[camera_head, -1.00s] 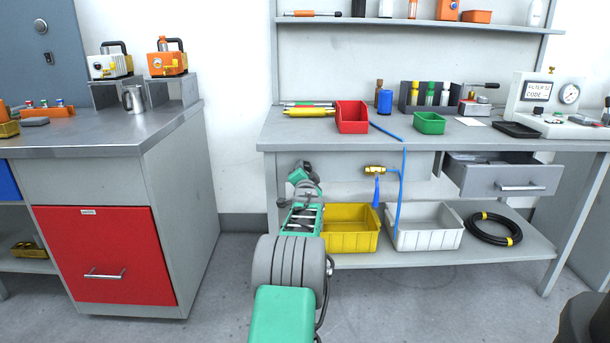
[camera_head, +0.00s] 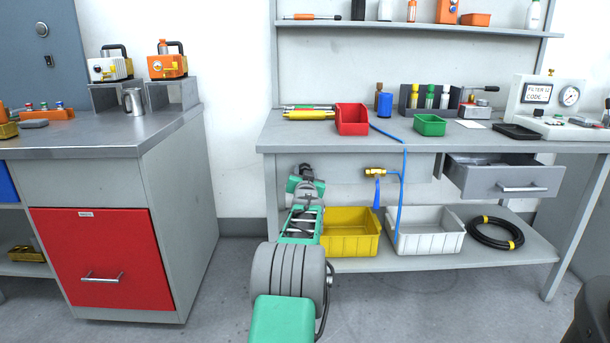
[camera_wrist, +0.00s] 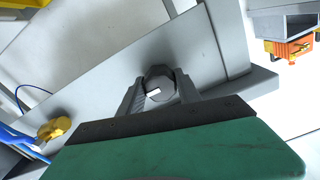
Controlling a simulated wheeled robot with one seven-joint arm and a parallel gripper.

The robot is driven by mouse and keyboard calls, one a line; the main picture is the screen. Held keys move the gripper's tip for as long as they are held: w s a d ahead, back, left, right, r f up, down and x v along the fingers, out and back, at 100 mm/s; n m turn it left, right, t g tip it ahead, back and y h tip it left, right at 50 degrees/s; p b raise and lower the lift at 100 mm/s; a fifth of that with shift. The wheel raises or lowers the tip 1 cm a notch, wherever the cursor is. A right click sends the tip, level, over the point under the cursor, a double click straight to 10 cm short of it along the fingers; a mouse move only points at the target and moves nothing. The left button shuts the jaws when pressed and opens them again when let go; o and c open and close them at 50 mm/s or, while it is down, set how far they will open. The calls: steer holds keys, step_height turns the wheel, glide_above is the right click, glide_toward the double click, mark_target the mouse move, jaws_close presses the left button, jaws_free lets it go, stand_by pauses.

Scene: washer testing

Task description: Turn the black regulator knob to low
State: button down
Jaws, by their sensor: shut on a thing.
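The black regulator knob (camera_wrist: 158,80) is a dark faceted disc with a short white mark near its lower edge in the wrist view. It sits on the grey front panel (camera_wrist: 95,75) of the workbench. My gripper (camera_wrist: 160,90) is shut on the knob, with one finger on its left side and one on its right. In the head view my wrist (camera_head: 306,180) is in front of the bench's left part and hides the knob. No scale or low marking can be read around the knob.
A brass valve (camera_head: 376,173) with a blue hose (camera_head: 402,190) hangs right of my wrist. Below are a yellow bin (camera_head: 350,240) and a white bin (camera_head: 428,243). A drawer (camera_head: 505,182) stands open at the right. A red-fronted cabinet (camera_head: 100,255) is at the left.

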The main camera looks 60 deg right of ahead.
stand_by(0.4)
steer(key=c, duration=0.8)
jaws_free()
steer(key=shift+c, duration=0.2)
steer(key=p+v, duration=0.2)
steer(key=v, duration=0.5)
steer(key=shift+s+a, duration=0.15)
steer(key=shift+a, duration=0.25)
